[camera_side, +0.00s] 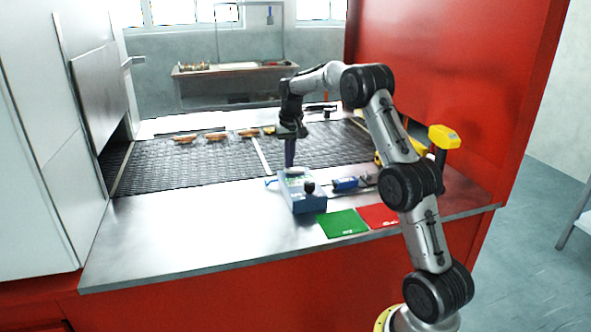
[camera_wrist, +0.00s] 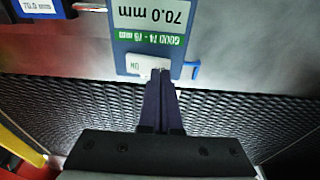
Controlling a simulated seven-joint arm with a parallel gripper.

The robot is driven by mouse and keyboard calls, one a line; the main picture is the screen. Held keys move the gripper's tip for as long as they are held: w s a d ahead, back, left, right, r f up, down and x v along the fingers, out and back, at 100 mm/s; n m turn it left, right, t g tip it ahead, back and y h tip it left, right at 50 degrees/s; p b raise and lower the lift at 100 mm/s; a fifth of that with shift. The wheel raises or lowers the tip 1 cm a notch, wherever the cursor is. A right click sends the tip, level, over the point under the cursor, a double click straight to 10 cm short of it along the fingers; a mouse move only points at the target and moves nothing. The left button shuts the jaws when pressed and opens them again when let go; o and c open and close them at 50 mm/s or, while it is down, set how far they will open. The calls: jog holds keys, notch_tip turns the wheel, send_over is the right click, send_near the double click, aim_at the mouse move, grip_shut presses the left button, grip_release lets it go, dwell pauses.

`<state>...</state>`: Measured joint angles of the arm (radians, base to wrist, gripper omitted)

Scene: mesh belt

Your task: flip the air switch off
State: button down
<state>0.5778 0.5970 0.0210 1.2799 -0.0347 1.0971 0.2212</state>
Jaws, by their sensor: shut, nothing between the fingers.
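In the wrist view the box (camera_wrist: 150,15) shows an upside-down 70.0 mm display and a green label. A white switch piece (camera_wrist: 133,64) marked ON sits at the box's belt-side edge. I take this for the air switch; its tilt is unclear. My gripper (camera_wrist: 160,76) is shut and empty, its fingertips at the switch piece and partly covering it. Contact cannot be told. In the side view my gripper (camera_side: 290,165) points down behind the box.
A small blue device (camera_side: 345,184) lies right of the box. A green mat (camera_side: 342,223) and a red mat (camera_side: 379,215) lie in front. Several brown pieces (camera_side: 215,136) lie on the mesh belt (camera_side: 190,160). The counter left of the box is clear.

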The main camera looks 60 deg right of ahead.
jog(key=shift+f, duration=0.3)
jog(key=shift+r, duration=3.5)
